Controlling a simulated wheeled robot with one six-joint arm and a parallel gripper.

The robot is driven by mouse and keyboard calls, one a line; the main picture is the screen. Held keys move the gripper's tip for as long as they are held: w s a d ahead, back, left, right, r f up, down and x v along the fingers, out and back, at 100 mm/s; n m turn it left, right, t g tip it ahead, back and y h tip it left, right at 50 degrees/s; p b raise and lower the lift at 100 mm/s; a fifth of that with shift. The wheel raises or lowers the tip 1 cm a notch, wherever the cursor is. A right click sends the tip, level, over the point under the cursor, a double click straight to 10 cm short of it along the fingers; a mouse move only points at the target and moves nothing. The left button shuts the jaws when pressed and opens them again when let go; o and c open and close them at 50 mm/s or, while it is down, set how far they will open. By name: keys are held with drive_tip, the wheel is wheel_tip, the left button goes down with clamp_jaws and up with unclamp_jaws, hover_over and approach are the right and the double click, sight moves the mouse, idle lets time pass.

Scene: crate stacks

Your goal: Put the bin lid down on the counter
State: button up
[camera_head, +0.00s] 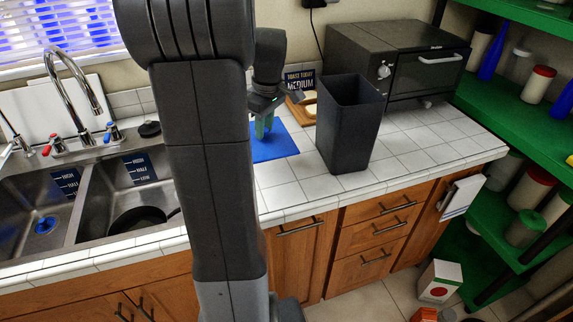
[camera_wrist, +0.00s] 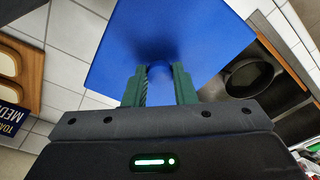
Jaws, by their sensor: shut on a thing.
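The bin lid (camera_head: 278,149) is a flat blue square with a small blue knob. My gripper (camera_head: 263,130) is shut on the knob, with the lid below the fingers. In the wrist view the knob sits between my green fingertips (camera_wrist: 159,80) and the lid (camera_wrist: 185,35) spreads out beyond them. In the head view my arm hides the lid's left part. The lid is over or on the white tiled counter (camera_head: 312,188), left of the bin; I cannot tell whether it touches. The dark open bin (camera_head: 348,130) stands upright on the counter.
A toaster oven (camera_head: 425,75) stands behind the bin. A wooden board (camera_head: 297,112) with bread and a toast sign (camera_head: 300,79) are behind the lid. A double sink (camera_head: 98,200) with a pan (camera_wrist: 243,79) is at left. Green shelves (camera_head: 510,107) stand at right. Tiles right of the bin are clear.

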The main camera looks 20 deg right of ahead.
wheel_tip(320, 180, down, 10)
drive_tip(key=shift+d+r, duration=0.1)
idle(0.4)
drive_tip(key=shift+f, duration=0.2)
drive_tip(key=o, duration=1)
drive_tip(key=r, duration=0.8)
drive_tip(key=s+d+r, duration=0.1)
drive_tip(key=r, duration=0.3)
drive_tip(key=shift+r, duration=0.1)
